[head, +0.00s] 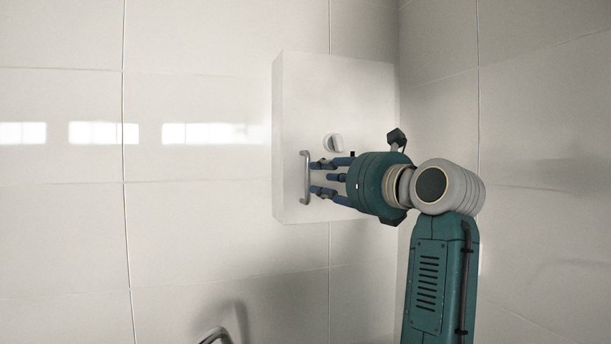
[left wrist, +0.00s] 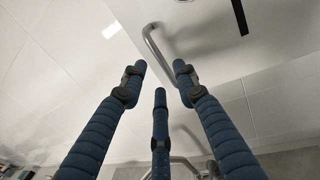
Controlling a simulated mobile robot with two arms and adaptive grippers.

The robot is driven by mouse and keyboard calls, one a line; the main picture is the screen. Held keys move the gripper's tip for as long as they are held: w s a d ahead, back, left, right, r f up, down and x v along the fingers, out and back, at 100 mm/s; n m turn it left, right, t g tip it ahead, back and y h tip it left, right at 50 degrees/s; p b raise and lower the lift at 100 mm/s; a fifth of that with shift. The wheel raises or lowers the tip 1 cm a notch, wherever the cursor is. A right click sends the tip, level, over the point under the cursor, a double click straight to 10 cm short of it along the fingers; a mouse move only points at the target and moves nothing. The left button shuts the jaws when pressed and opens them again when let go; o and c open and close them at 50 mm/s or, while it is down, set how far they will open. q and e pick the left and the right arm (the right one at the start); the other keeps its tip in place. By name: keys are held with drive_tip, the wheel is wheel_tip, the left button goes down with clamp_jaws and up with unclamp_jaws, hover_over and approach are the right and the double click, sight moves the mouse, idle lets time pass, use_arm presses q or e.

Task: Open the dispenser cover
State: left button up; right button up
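The dispenser is a white box (head: 340,90) on the tiled wall in the head view. The cover looks closed. My left gripper (head: 320,178) has its blue fingers spread and pointing left, right beside the handle. In the left wrist view the fingers (left wrist: 160,72) are apart with nothing between them, and the curved handle (left wrist: 155,50) lies just beyond their tips. I cannot tell whether they touch it. My right gripper is not in view.
A curved metal rail (head: 215,336) sticks out at the bottom of the head view, below the dispenser. A tiled side wall (head: 540,130) stands close on the right. The tiled wall (head: 190,220) left of the dispenser is clear.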

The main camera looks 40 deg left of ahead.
sight(307, 176)
use_arm(q)
drive_tip(key=p+x, duration=0.2)
drive_tip(key=x, duration=0.5)
drive_tip(key=shift+w+a, duration=0.1)
drive_tip(key=shift+a, duration=0.15)
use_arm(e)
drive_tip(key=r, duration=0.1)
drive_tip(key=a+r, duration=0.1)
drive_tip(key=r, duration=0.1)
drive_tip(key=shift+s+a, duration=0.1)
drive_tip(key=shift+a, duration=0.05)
use_arm(q)
clamp_jaws()
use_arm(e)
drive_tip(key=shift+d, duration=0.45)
